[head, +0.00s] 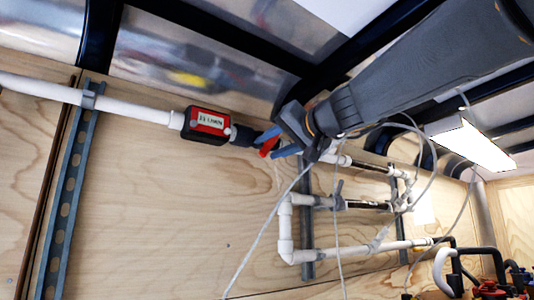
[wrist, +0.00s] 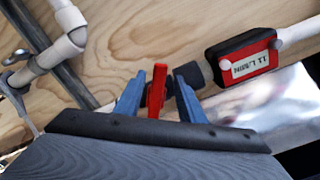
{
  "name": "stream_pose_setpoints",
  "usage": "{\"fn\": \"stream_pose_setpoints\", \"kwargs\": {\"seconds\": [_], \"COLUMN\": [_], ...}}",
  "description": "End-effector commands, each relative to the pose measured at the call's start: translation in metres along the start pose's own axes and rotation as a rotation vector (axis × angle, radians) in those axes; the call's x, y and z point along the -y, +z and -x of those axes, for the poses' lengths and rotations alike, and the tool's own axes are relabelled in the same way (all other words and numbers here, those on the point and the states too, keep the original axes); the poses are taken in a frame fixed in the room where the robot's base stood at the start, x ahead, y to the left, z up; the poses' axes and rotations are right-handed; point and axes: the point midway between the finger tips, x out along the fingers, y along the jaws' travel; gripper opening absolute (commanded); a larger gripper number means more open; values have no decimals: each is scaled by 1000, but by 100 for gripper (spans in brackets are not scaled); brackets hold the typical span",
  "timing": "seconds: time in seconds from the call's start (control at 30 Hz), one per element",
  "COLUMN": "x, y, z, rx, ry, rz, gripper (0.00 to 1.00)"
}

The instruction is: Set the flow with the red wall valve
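The red valve handle (wrist: 157,92) sits on the white wall pipe, beside a dark fitting (wrist: 190,73). My gripper (wrist: 160,76) has its two blue fingers on either side of the handle, with a gap showing on each side, so it is open around it. In the head view the handle (head: 269,147) shows between the blue fingers of my gripper (head: 277,142), partly hidden by them. A red and black flow meter (head: 206,123) is on the pipe to the left of the valve. In the wrist view the meter (wrist: 243,58) appears upside down and seems to read 11 L/MIN.
White pipes (head: 285,228) with further grey valves run along the plywood wall below and right of my gripper. Thin hoses (head: 262,235) hang in front. A grey slotted rail (head: 66,190) stands at left. Red-handled fittings (head: 488,290) are at lower right.

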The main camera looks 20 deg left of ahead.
Motion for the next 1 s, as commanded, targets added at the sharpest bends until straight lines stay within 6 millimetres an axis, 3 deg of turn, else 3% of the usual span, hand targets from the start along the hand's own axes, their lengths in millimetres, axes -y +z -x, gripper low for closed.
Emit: {"fn": "stream_pose_setpoints", "kwargs": {"seconds": [0.1,0.33,1.0], "x": [-1,0,1], "y": [1,1,1], "z": [21,47,50], "rx": [-3,-1,1], "ry": [0,-1,0], "rz": [2,1,0], "gripper": [36,36,36]}}
